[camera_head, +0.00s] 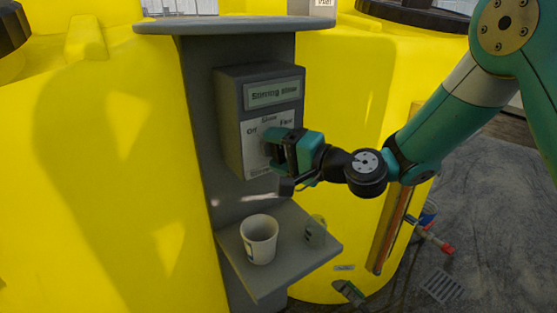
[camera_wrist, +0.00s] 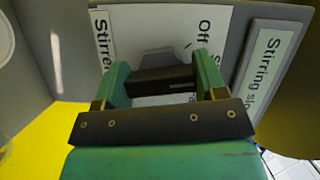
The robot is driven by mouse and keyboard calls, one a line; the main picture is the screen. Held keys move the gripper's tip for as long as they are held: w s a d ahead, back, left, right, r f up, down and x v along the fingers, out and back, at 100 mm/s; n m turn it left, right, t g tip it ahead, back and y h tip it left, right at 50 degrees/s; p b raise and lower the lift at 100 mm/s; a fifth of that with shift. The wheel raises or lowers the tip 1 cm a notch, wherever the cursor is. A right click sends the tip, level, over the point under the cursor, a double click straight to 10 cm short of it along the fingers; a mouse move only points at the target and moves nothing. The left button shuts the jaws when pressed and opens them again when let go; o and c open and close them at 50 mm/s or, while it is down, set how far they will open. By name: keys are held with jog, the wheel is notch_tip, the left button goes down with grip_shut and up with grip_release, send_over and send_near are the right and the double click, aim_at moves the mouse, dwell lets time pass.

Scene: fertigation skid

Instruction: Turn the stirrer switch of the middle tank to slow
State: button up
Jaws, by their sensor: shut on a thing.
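The grey stirrer switch box (camera_head: 231,125) is mounted on a grey panel between yellow tanks. Its white dial plate (camera_head: 254,128) has markings that look like Off, Slow and Fast. A sign (camera_head: 275,95) above appears to read "Stirring slow"; part of it also shows in the wrist view (camera_wrist: 268,65).
A white cup (camera_head: 259,240) stands on a grey shelf (camera_head: 262,285) below the box, with a small greyish object (camera_head: 316,230) beside it. A round grey top (camera_head: 235,25) overhangs the box. Yellow tanks (camera_head: 110,170) flank the panel closely.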

jog(key=shift+f+m+y+b, duration=0.1)
jog(key=shift+m+y+b, duration=0.2)
jog(key=shift+m+b, duration=0.4)
jog(key=shift+m, duration=0.3)
jog(key=o, duration=0.9)
jog(key=b+v, duration=0.3)
jog(key=v, duration=0.2)
jog(key=b+v, duration=0.3)
jog(key=v, duration=0.3)
jog(key=b+v, duration=0.4)
jog(key=v, duration=0.2)
jog(key=shift+s+d+f, duration=0.15)
jog(key=shift+s+d, duration=0.05)
